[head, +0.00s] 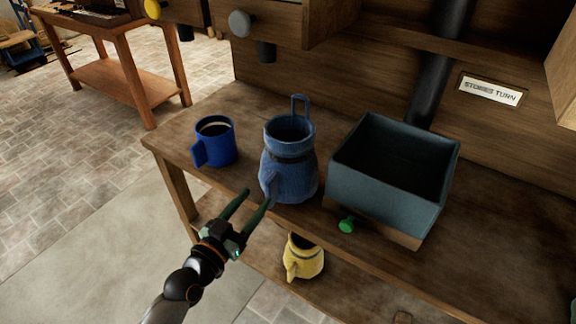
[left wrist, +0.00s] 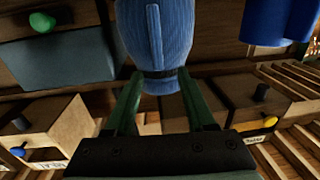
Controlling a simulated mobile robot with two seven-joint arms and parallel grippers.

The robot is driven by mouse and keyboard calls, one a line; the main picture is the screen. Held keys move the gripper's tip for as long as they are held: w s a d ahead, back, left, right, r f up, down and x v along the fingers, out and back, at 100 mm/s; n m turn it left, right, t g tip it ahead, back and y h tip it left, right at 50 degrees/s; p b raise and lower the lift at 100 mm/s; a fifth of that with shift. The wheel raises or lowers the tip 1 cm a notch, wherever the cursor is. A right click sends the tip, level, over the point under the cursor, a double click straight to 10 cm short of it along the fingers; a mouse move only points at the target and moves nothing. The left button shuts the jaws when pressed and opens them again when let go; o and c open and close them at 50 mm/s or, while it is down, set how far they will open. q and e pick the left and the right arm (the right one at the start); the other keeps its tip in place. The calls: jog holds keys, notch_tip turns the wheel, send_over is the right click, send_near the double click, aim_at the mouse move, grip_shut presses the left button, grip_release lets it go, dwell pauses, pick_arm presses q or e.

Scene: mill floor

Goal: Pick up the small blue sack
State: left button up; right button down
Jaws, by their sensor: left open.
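The small blue sack (head: 289,178) stands upright on the wooden bench, with a dark band round its neck, an open top and a loop above. My left gripper (head: 257,196) is open and empty at the sack's front left, its green fingers pointing towards it. In the left wrist view the sack (left wrist: 155,35) fills the top middle. The open fingers of my left gripper (left wrist: 160,85) lie on either side of its banded neck in that picture. I cannot tell whether they touch it. My right gripper is not in view.
A blue mug (head: 214,143) stands left of the sack, and a grey-blue open bin (head: 378,196) stands close on its right. A green knob (head: 347,225) is below the bin. A yellow sack-like thing (head: 306,262) sits on the lower shelf. Drawers with knobs (head: 240,24) hang above.

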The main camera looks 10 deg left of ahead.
aim_at(266, 188)
pick_arm(q)
jog(key=shift+x, duration=3.2)
jog(key=shift+d+f, duration=0.15)
jog(key=shift+d, duration=0.05)
grip_shut()
